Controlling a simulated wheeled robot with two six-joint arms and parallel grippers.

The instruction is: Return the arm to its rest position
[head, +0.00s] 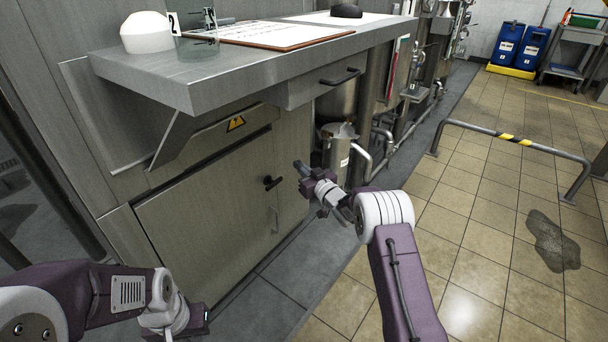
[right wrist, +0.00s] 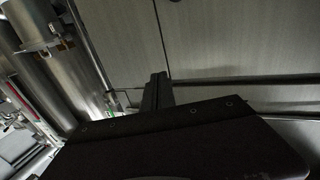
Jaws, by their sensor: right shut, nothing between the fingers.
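My right arm reaches forward in the head view, and its gripper (head: 302,170) is shut and empty in front of the steel cabinet. It points toward the cabinet's black door handle (head: 272,182), with a visible gap in the picture. In the right wrist view the shut fingers (right wrist: 157,92) show dark against the steel panels. My left arm is at the lower left of the head view. Its wrist (head: 175,310) shows low, but its fingers cannot be made out.
A steel shelf (head: 190,85) with a clipboard (head: 270,36) juts out above the cabinet (head: 215,205). Steel vessels and pipes (head: 362,160) stand just beyond the right gripper. A barrier rail (head: 520,142) stands at the right. The tiled floor (head: 480,230) between is open, with a dark stain.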

